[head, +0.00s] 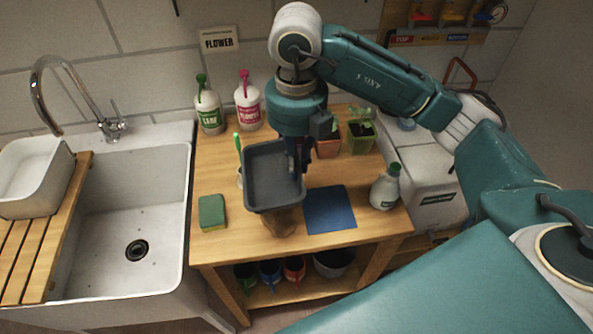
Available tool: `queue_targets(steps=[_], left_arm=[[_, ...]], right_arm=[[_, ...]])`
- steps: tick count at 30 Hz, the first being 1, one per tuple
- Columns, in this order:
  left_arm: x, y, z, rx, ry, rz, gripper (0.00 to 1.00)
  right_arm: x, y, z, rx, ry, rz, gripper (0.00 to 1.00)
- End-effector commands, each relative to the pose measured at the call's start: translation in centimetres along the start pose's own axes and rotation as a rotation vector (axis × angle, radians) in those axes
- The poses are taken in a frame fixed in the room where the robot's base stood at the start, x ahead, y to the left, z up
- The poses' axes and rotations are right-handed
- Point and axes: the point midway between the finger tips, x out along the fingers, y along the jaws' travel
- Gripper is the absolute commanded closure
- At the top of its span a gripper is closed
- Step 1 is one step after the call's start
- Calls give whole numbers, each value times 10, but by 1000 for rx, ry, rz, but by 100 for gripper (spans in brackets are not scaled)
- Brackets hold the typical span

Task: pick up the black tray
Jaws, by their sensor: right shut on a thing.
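The black tray (270,172) is a dark grey, rectangular, empty tray with raised walls. It is over the wooden bench, and it looks raised above the bench top. My right gripper (299,168) points down at the tray's right wall and is shut on it. The gripper's own wrist hides part of its fingers. My left gripper is not in view.
A white sink (135,200) stands left. Something brownish partly shows below the tray.

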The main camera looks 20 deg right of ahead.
Motion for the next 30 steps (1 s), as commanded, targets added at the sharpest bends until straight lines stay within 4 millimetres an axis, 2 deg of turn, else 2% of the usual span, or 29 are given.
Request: queue_targets(steps=[9, 30], left_arm=[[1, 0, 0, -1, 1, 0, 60], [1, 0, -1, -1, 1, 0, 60]], right_arm=[[-13, 0, 0, 1, 0, 0, 100], [-15, 0, 0, 1, 0, 0, 100]])
